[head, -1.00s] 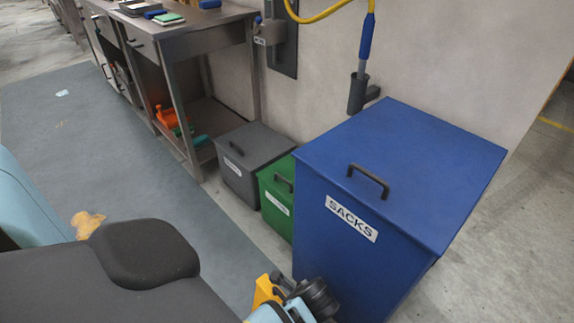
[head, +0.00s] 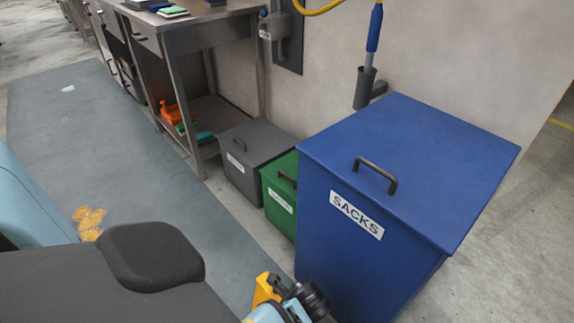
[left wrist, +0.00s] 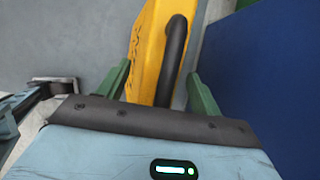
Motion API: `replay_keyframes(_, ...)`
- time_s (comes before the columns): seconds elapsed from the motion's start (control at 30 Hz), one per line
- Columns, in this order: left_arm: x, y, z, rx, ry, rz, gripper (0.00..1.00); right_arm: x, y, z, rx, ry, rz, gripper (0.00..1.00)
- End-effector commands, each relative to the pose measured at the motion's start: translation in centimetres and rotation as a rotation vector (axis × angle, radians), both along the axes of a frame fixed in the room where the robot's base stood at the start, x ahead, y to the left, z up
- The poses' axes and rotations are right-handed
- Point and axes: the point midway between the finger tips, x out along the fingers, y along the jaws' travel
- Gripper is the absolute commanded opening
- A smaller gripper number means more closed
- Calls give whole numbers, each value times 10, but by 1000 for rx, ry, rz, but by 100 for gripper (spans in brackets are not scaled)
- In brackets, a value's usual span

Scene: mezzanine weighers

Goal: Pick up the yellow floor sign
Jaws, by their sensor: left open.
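The yellow floor sign (head: 263,289) stands low beside the blue bin, near the bottom of the head view, mostly hidden behind my arm. In the left wrist view the sign (left wrist: 148,50) is upright and slightly tilted in the picture, with a dark curved handle (left wrist: 174,55) on its right side. My left gripper (left wrist: 158,78) is open, its green fingers on either side of the sign and handle. I cannot tell whether either finger touches the sign. In the head view the fingertips are hidden. My right gripper is not in view.
The blue SACKS bin (head: 410,165) stands close to the right of the sign. A green bin (head: 279,205) and a grey bin (head: 250,150) stand behind it along the wall. A metal table (head: 190,25) is further back. The grey-blue mat (head: 110,130) is mostly clear, with an orange-yellow patch (head: 90,218).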

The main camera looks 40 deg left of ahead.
Motion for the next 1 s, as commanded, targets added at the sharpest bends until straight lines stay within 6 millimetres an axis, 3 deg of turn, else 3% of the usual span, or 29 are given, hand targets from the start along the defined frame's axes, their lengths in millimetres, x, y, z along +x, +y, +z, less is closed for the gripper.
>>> replay_keyframes(0.07, 0, 0, 0, 0, 0, 0, 60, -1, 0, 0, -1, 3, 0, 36)
replay_keyframes(0.53, 0, 0, 0, 0, 0, 0, 0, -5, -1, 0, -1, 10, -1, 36)
replay_keyframes(1.0, 1, 0, 3, 2, -2, 0, 0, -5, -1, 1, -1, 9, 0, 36)
